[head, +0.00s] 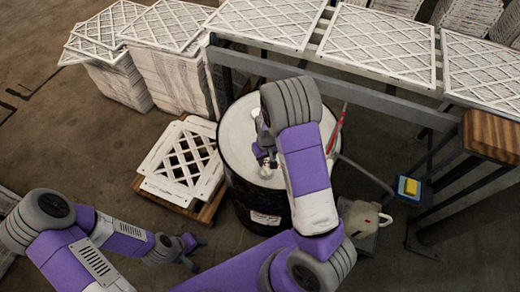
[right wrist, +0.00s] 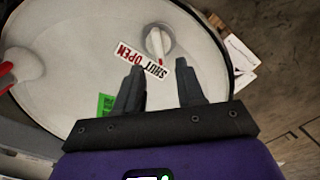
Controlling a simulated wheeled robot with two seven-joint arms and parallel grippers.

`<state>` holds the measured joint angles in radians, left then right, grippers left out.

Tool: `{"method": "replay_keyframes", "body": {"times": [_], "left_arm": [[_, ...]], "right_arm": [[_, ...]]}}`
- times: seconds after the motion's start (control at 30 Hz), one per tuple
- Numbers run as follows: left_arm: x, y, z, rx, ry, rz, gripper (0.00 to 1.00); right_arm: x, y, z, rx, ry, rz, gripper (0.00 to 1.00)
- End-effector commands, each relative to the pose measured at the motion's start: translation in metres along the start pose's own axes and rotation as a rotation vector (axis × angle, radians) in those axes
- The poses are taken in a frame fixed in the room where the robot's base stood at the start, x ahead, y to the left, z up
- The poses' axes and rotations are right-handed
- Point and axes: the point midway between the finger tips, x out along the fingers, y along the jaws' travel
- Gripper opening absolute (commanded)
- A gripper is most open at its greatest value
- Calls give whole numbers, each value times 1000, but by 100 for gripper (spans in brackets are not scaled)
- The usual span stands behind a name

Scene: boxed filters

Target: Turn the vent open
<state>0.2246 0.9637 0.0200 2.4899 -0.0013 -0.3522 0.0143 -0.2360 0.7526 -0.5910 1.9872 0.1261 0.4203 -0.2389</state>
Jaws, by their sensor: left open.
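A black drum with a white lid (head: 237,135) stands in the middle of the head view; the lid (right wrist: 75,45) fills much of the right wrist view. The vent (right wrist: 157,42) is a round fitting with a white lever, beside a label (right wrist: 143,60) reading SHUT and OPEN. The lever's lower end lies near the SHUT half. My right gripper (right wrist: 159,66) is open over the lid, its fingertips just short of the vent, with nothing between them. In the head view my right arm partly hides the lid. My left gripper (head: 195,254) is open and empty, left of the drum, low.
A pallet with framed filters (head: 180,160) stands close left of the drum. A rack with filters (head: 380,45) runs behind it. A red-handled tool (head: 337,128) is at the drum's right. A yellow and blue item (head: 409,187) sits further right. Floor at left is free.

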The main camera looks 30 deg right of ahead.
Motion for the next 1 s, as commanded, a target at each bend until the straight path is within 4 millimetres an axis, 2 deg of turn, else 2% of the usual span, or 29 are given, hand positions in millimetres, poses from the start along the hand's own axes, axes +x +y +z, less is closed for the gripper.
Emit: {"method": "replay_keyframes", "body": {"times": [0.07,0.3,0.5,0.87,1.0], "left_arm": [[-2,0,1,0,-2,0,43],[0,0,1,-1,-3,0,43],[0,0,1,-1,-2,0,43],[0,0,1,0,-2,0,43],[0,0,1,0,-2,0,43]], "right_arm": [[-1,2,-2,0,-3,4,38],[38,3,-2,1,-6,4,38],[63,3,-2,1,-3,4,38],[70,2,-2,-1,-1,3,38],[70,2,-2,-1,-2,3,20]]}}
